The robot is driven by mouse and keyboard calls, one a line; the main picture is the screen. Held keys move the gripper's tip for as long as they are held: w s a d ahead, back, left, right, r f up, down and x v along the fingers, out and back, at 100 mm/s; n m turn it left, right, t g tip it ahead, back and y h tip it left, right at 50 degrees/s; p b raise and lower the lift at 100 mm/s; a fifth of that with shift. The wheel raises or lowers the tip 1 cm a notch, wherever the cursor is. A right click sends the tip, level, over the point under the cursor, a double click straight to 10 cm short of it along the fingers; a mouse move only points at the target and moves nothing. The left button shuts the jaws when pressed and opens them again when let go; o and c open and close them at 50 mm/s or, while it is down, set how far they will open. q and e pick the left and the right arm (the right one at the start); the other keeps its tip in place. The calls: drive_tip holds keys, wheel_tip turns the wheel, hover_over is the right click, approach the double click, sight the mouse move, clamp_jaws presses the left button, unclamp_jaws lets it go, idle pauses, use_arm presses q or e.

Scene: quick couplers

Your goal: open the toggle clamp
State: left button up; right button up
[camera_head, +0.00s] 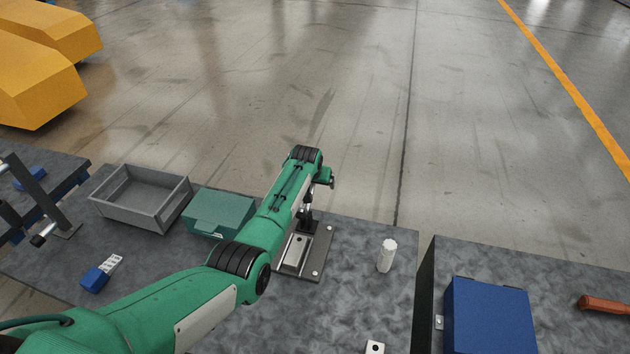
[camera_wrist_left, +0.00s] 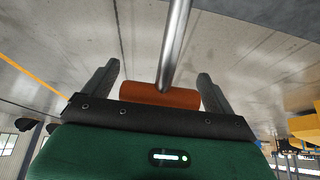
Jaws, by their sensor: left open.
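The toggle clamp's base plate (camera_head: 322,250) lies on the grey bench, with a dark metal clamp body (camera_head: 308,222) on it. My left arm covers much of the clamp in the head view. In the left wrist view, an orange handle (camera_wrist_left: 160,95) sits at the end of a shiny metal rod (camera_wrist_left: 176,45). My left gripper (camera_wrist_left: 155,88) is open, with one finger on each side of the handle and a visible gap to both. Its fingers cannot be made out in the head view. My right gripper is not in view.
A grey open bin (camera_head: 140,198) and a green box (camera_head: 220,213) stand left of the clamp. A blue box (camera_head: 488,315) and an orange-handled object (camera_head: 605,303) are on the right bench. A gap separates the benches.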

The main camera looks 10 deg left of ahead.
use_arm(q)
drive_tip(key=shift+r, duration=0.15)
drive_tip(key=shift+s+r, duration=0.25)
drive_tip(key=shift+r, duration=0.25)
drive_tip(key=b+v, duration=0.1)
drive_tip(key=v, duration=1.1)
drive_tip(key=shift+s+b, duration=0.25)
drive_tip(key=shift+b, duration=0.1)
